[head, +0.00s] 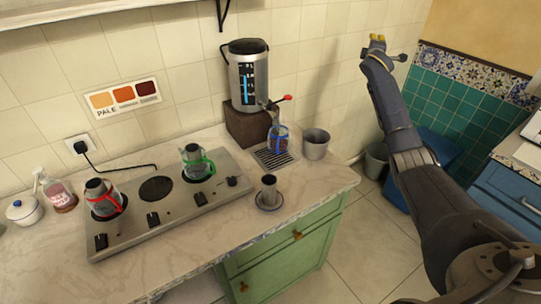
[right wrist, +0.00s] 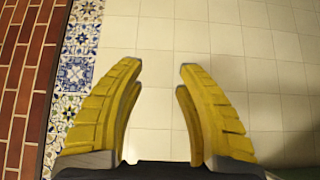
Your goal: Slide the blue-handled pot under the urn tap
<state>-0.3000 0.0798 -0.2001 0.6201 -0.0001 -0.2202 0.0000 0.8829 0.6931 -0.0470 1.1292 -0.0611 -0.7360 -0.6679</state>
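The blue-handled pot (head: 278,141) stands upright at the back of the dark slatted drip tray (head: 270,160). The urn (head: 246,78) is a tall metal cylinder on a brown block (head: 248,128) behind the tray. Its tap (head: 272,104), with a red lever, juts out to the right, just above the pot in the picture. I cannot tell whether the spout lines up exactly with the pot's mouth. My right gripper (head: 377,40) is raised far to the right of the pot, touching nothing. The right wrist view shows its yellow fingers (right wrist: 161,95) apart and empty. My left gripper is not in view.
A metal bin-like pot (head: 316,144) stands right of the tray. The hob (head: 165,200) at left holds a red-handled pot (head: 103,198) and a green-handled pot (head: 196,162). A bottle (head: 60,195) and sugar bowl (head: 24,211) stand far left.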

